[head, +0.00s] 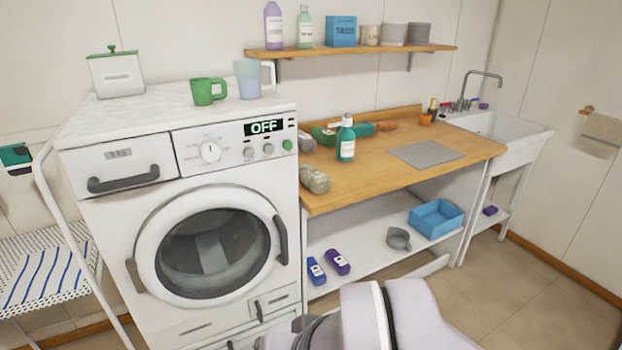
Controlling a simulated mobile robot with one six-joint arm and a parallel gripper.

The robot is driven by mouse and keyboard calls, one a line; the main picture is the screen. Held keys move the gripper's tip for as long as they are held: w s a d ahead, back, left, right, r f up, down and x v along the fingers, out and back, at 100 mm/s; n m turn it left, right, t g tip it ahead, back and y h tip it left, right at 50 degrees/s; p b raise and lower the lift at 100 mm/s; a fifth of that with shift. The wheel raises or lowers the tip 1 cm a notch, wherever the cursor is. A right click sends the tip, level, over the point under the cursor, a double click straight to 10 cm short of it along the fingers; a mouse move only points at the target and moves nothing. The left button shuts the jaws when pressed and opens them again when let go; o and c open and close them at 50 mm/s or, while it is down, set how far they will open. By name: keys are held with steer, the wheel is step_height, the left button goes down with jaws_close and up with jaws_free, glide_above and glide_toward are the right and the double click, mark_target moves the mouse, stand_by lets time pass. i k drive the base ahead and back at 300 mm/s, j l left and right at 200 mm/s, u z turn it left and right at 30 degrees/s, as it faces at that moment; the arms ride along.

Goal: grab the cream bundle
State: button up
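No bundle is plainly cream. The nearest match is a rolled, speckled grey-beige bundle (314,179) lying at the left front edge of the wooden counter (375,185), beside the washing machine. Another small greyish roll (306,142) lies farther back on the same counter. A folded beige towel (602,135) hangs on the right wall. Part of my arm shows at the bottom centre, below and in front of the counter. My gripper's fingers cannot be made out, and nothing held is visible.
A washing machine (215,230) stands left of the counter, with a green mug (208,91) on top. A grey mat (426,154) lies on the counter. A blue bin (436,218) sits on the lower shelf. The right floor is clear.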

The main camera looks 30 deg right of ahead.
mark_target(317, 181)
steer(key=i+l+z, duration=0.35)
steer(key=i, duration=0.35)
steer(key=i+l+z, duration=0.15)
steer(key=i, duration=0.25)
steer(key=i+z, duration=0.1)
steer(key=i, duration=0.6)
